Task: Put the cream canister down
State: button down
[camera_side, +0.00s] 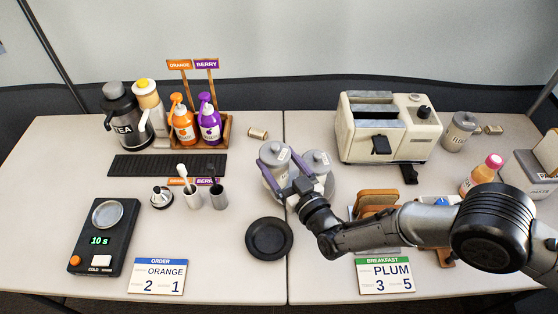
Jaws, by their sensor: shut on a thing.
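My gripper (279,168), with purple fingers, is shut on a grey lidded canister (274,152) near the middle of the table. I take this as the cream canister, but its label is too small to read. One finger lies along each side of it. The gripper and wrist hide its lower part, so I cannot tell whether it touches the table. A second, similar grey canister (317,160) stands close on its right, partly hidden by my gripper.
A black plate (269,239) lies in front. A cream toaster (388,127) stands at the back right, with another canister (460,132) beyond it. An orange pump bottle (183,128) and a purple one (210,128) stand at left. Table between the plate and the order card (158,276) is bare.

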jog(key=shift+f, duration=0.55)
grip_release()
jog(key=shift+r, duration=0.45)
jog(key=shift+s+d+r, duration=0.1)
jog(key=shift+s+d, duration=0.05)
jog(key=shift+s, duration=0.2)
jog(key=v, duration=1.1)
jog(key=shift+s+d, duration=0.1)
jog(key=shift+s, duration=0.05)
